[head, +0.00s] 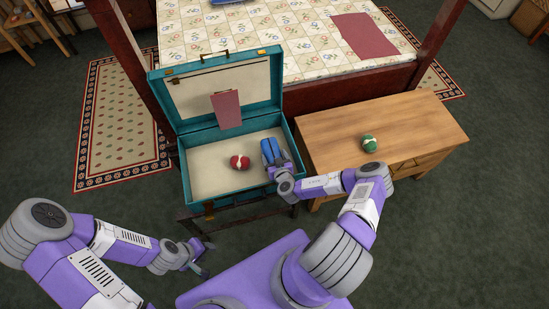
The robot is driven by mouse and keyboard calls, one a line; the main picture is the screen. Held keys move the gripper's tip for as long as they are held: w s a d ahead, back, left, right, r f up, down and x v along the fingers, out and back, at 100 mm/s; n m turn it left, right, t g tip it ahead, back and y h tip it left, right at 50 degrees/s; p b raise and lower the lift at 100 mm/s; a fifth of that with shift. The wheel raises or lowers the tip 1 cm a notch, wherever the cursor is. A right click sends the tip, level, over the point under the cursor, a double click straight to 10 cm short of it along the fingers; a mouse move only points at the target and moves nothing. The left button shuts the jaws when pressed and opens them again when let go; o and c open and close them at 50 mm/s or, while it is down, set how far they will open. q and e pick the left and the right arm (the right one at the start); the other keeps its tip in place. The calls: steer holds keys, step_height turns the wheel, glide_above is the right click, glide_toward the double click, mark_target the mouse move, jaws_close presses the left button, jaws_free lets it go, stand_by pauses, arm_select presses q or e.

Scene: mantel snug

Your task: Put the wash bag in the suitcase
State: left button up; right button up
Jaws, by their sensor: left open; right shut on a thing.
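The open teal suitcase (188,187) stands on a dark rack with its lid raised at the back. A blue bundle, which I take for the wash bag (268,149), is at the right side of the suitcase interior. My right gripper (276,166) reaches over the suitcase's front right and is shut on the blue bag. Whether the bag touches the suitcase floor I cannot tell. My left gripper (203,262) is open and empty, low in front of the suitcase.
A red ball-shaped bundle (240,162) lies in the suitcase, and a flat pink piece (227,109) leans near its lid. A wooden table (430,118) at right holds a green ball-shaped bundle (369,143). Behind is a bed (300,32) with a flat dark-pink piece (364,35).

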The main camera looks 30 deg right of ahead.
steer(key=shift+f, duration=0.15)
steer(key=o, duration=1.5)
steer(key=shift+s+r, duration=0.2)
steer(key=shift+r, duration=0.1)
steer(key=p+v, duration=0.3)
steer(key=v, duration=0.8)
steer(key=shift+s+a, duration=0.15)
steer(key=shift+s, duration=0.15)
